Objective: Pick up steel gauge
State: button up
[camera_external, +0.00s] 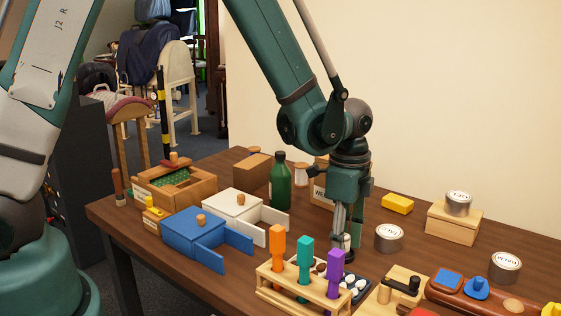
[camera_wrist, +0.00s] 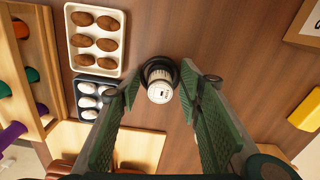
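The steel gauge appears to be the small round silvery piece with a white marked face (camera_wrist: 159,92) and a dark ring around it, standing on the brown table in the wrist view. In the external view it is largely hidden by my fingers. My gripper (camera_wrist: 160,98) is open and points down over it. The two green-padded fingers are spread to its left and right, with no clear contact. In the external view my gripper (camera_external: 348,232) is low over the table, behind the handle rack.
A rack (camera_external: 298,286) with orange, teal and purple handles stands in front. A white tray of brown ovals (camera_wrist: 96,40) and a dark tray of white ovals (camera_wrist: 90,98) lie close left of the gauge. A grey tin (camera_external: 389,238) and yellow block (camera_external: 397,203) stand right.

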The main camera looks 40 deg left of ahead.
jog(key=shift+c, duration=0.3)
jog(key=c, duration=1.1)
jog(key=shift+o, duration=0.2)
jog(key=shift+r, duration=0.15)
jog(key=shift+r+p, duration=0.3)
jog(key=shift+r, duration=4.55)
